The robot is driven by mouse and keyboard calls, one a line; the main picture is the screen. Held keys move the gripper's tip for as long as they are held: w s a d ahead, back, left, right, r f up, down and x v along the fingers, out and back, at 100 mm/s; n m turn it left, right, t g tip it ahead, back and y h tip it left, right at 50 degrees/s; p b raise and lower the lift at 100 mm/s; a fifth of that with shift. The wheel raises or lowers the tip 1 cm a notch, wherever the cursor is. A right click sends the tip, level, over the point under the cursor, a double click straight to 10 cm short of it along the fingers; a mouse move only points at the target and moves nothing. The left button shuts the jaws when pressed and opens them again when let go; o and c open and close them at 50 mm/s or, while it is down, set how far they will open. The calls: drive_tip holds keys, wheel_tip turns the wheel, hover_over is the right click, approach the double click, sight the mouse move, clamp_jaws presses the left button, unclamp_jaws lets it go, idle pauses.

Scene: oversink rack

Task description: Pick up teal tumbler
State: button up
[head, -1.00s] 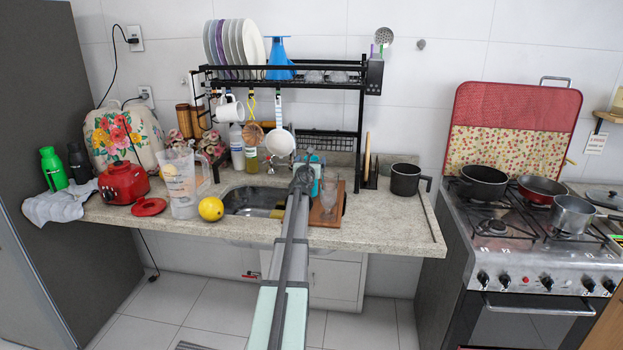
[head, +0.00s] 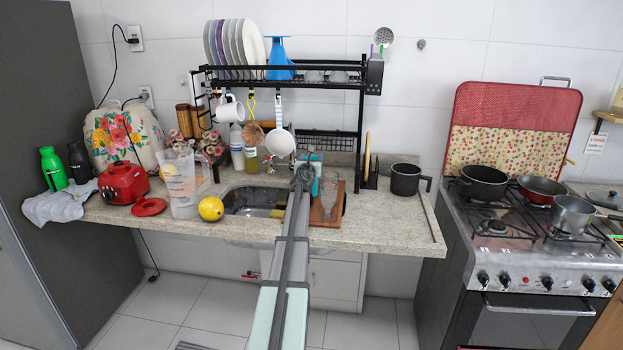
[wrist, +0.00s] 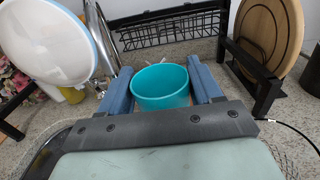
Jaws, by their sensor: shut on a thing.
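The teal tumbler (wrist: 160,88) stands between the two blue fingers of my gripper (wrist: 163,90) in the wrist view, its open rim facing the camera. My gripper is shut on it, with one finger on each side. In the head view my arm covers most of the tumbler, and only a teal sliver (head: 316,183) shows beside it. Its base is hidden, so I cannot tell whether it touches the surface below.
A clear glass (head: 331,196) stands on a wooden board (head: 324,216) just right of my arm. A white pan (head: 281,143) hangs from the black rack (head: 285,86) above. The sink (head: 250,200) lies to the left, a dark mug (head: 405,179) to the right.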

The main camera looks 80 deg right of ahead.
drive_tip(key=shift+c, duration=1.1)
drive_tip(key=shift+r, duration=0.1)
